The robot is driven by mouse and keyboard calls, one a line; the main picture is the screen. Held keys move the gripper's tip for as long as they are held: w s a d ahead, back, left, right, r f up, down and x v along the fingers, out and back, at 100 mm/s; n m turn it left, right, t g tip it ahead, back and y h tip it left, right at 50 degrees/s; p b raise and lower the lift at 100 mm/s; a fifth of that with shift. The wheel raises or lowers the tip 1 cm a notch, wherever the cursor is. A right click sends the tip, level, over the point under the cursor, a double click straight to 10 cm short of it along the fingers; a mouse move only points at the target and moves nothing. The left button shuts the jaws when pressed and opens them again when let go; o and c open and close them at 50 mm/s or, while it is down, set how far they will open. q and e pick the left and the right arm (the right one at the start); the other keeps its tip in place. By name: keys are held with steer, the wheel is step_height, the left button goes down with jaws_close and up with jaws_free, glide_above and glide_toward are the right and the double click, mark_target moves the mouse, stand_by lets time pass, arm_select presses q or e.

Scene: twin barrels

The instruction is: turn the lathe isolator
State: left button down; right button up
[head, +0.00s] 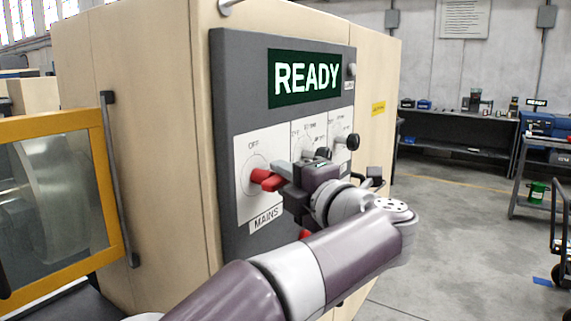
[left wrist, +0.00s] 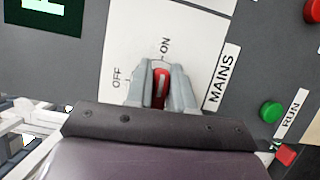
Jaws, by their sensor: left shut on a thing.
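The lathe isolator is a red handle (head: 262,175) on a white MAINS plate (head: 246,205) low on the grey control panel. My left gripper (head: 271,180) is shut on it from the front. In the left wrist view the red handle (left wrist: 160,88) sits between the two grey fingers (left wrist: 161,85). Its pale mark points up the picture, toward the ON label; the OFF label is off to the left. The gripper hides part of the dial. A green-lit display (head: 305,78) above reads READY. My right gripper is not in view.
Two more white plates with black knobs (head: 348,142) lie right of the isolator, partly behind my gripper. A green button (left wrist: 271,112) by a RUN label and red buttons are nearby. A yellow-framed door (head: 60,122) is at left. Open floor (head: 450,225) lies at right.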

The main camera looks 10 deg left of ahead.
arm_select(q)
steer(key=shift+f+m+p, duration=0.25)
steer(key=shift+m+p, duration=0.05)
steer(key=shift+m, duration=0.1)
stand_by(0.3)
steer(key=c, duration=1.1)
jaws_free()
steer(key=shift+a, duration=0.1)
steer(key=shift+r, duration=0.1)
steer(key=v, duration=1.2)
steer(key=shift+s+d+r, duration=0.2)
steer(key=shift+s+d, duration=0.05)
steer(key=shift+s, duration=0.05)
